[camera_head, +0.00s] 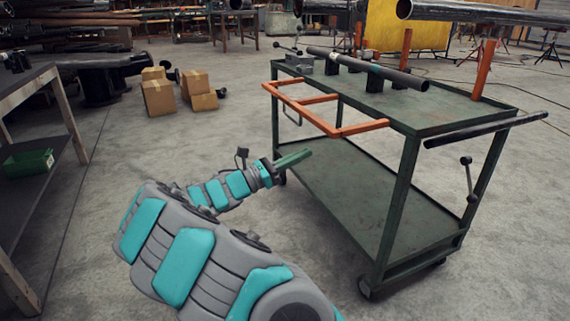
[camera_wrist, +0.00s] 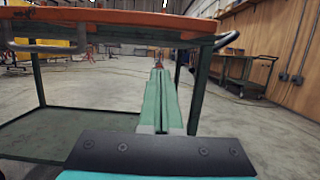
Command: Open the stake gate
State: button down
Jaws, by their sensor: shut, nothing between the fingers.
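The stake gate (camera_head: 335,132) is an orange bar frame at the upper side of a green cart. It appears to jut outward, roughly level, from the cart's top edge. A grey loop handle (camera_head: 292,117) hangs under it. In the wrist view the gate's orange edge (camera_wrist: 110,18) crosses the top, with the grey handle (camera_wrist: 45,48) at the left. My gripper (camera_head: 308,153) has long green fingers, shut and empty. In the head view it appears below the gate, beside the cart's open side. The fingers (camera_wrist: 160,72) point forward in the wrist view, apart from the handle.
The green cart (camera_head: 455,112) carries a dark pipe (camera_head: 370,68) on its top, with upright orange stakes (camera_head: 484,70) at the far side. A push bar (camera_head: 487,128) sticks out at the right. Cardboard boxes (camera_head: 160,97) stand back left.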

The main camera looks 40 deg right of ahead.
jog(key=r, duration=0.1)
jog(key=d+r, duration=0.1)
jog(key=r, duration=0.1)
jog(key=d+r, duration=0.1)
jog(key=shift+s+r, duration=0.2)
jog(key=shift+r, duration=0.1)
